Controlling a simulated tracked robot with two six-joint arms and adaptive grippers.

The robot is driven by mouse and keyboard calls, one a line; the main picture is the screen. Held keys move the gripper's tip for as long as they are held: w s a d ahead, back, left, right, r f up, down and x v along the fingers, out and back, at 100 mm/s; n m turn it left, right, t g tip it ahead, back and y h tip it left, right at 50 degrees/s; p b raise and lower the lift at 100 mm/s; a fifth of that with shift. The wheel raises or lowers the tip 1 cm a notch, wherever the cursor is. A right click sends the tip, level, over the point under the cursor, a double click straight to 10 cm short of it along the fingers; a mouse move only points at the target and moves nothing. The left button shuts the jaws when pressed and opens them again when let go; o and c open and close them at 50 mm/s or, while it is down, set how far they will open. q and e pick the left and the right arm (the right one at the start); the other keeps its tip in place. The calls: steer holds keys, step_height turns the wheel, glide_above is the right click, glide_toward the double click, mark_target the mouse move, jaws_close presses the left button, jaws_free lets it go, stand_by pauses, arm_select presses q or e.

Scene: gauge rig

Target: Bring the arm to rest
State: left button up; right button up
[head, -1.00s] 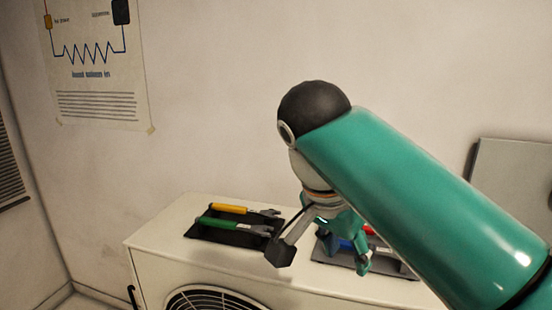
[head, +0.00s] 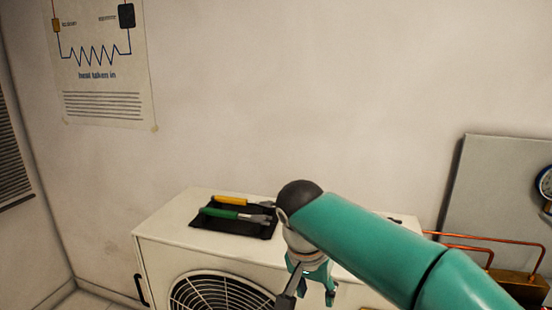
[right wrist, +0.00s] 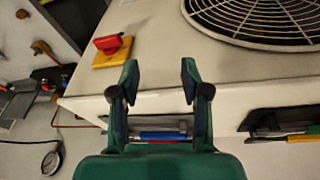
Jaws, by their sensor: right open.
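My right gripper (head: 312,286) is in front of the white unit (head: 185,245) in the head view, low in the picture. It is open, and in the right wrist view its two fingers (right wrist: 160,80) stand apart with nothing between their tips. My right arm (head: 380,240) comes in from the right and hides part of the unit's top. My left gripper is not in view.
A dark tray (head: 262,230) with a yellow-handled and a green-handled tool (head: 222,213) lies on the unit. Blue-handled (right wrist: 162,136) and red-handled tools show beyond my fingers. A red knob (right wrist: 108,43), copper pipes (head: 480,236) and a gauge (head: 546,182) are nearby.

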steer(key=s+f+n+g+y, duration=0.1)
steer(key=s+f+n+y, duration=0.15)
steer(key=f, duration=1.25)
steer(key=s+f+n+g+y, duration=0.2)
steer(key=s+f, duration=0.1)
steer(key=f, duration=1.2)
steer(key=s+d+f, duration=0.2)
steer(key=s+f, duration=0.4)
steer(key=s, duration=0.2)
steer(key=s+d+f+m+t+y, duration=0.1)
steer(key=s+d+f, duration=0.2)
steer(key=s+f, duration=0.3)
steer(key=shift+s, duration=1.25)
steer(key=shift+f+y, duration=0.15)
steer(key=shift+y, duration=0.1)
